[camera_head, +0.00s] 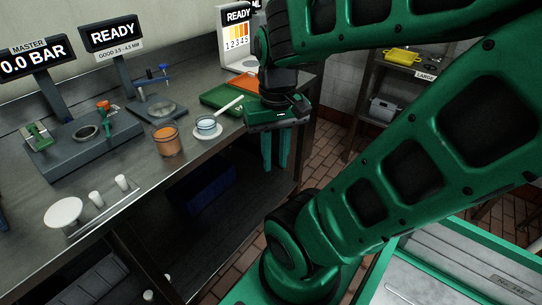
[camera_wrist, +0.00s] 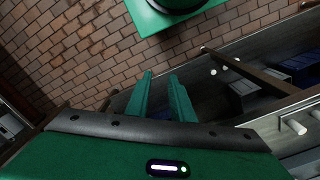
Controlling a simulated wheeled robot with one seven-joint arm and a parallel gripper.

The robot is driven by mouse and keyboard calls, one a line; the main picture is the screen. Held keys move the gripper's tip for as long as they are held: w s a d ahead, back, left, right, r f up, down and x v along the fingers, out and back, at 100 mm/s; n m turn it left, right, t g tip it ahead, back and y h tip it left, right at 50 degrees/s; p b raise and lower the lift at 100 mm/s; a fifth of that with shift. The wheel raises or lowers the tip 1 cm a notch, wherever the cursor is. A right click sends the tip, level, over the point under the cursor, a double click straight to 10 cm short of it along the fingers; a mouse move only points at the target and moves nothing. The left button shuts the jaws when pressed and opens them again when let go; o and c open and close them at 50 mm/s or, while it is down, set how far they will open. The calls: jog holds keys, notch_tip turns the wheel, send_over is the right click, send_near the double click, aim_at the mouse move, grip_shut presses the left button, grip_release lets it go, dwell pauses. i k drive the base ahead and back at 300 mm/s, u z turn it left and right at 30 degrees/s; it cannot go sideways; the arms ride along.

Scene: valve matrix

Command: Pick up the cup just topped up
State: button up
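A small pale cup (camera_head: 206,123) with bluish contents stands upright on a white saucer (camera_head: 208,134) near the bench's front edge. A larger glass (camera_head: 166,140) with orange-brown contents stands to its left. The frames do not show which one was topped up. My gripper (camera_head: 275,162) hangs to the right of both, beyond the bench's front edge, fingers pointing down. Its fingers also show in the wrist view (camera_wrist: 161,80), apart with nothing between them. Neither cup can be made out in the wrist view.
A green tray (camera_head: 220,97) with a pale stick lies behind the saucer. A shelf (camera_head: 395,66) stands at the back right. Brick floor is open below my gripper.

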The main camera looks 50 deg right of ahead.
aim_at(165, 133)
jog(key=z, duration=2)
jog(key=k, duration=1)
jog(key=u, duration=0.4)
jog(key=i, duration=0.55)
